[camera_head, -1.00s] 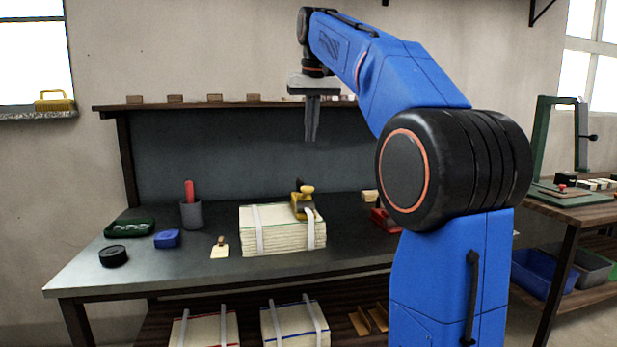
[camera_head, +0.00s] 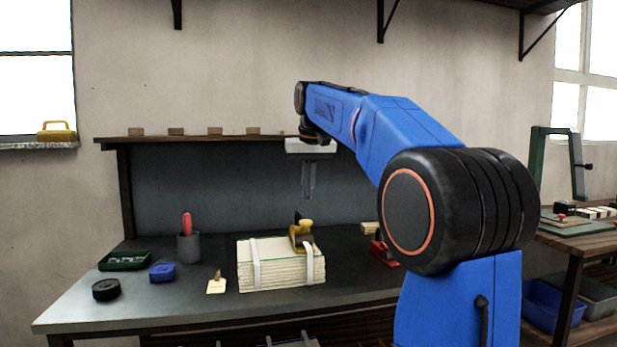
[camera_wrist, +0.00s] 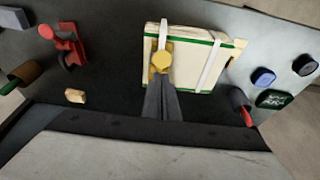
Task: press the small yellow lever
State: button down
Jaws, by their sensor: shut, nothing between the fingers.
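In the wrist view the lever's yellow round knob (camera_wrist: 162,63) shows just beyond the fingertips, at the stack's edge side. My gripper (camera_head: 308,194) points straight down above the lever, with a small gap between its tips and the knob. Its fingers (camera_wrist: 161,84) are together and hold nothing. The part of the lever below the knob is partly hidden in the wrist view.
The dark workbench (camera_head: 130,312) also holds a grey cup (camera_head: 188,248) with a red-handled tool, a blue box (camera_head: 162,272), a black puck (camera_head: 106,290), a green tray (camera_head: 124,261) and a red device (camera_head: 384,254) right of the stack. A shelf ledge (camera_head: 200,140) runs behind.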

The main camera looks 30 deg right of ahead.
aim_at(306, 220)
jog(key=shift+s+a+x, duration=0.1)
jog(key=shift+s+x, duration=0.05)
jog(key=shift+x, duration=0.8)
jog(key=shift+s+a+x, duration=0.1)
jog(key=shift+s+x, duration=0.1)
jog(key=shift+x, duration=0.8)
jog(key=shift+s+x, duration=0.15)
jog(key=shift+x, duration=0.8)
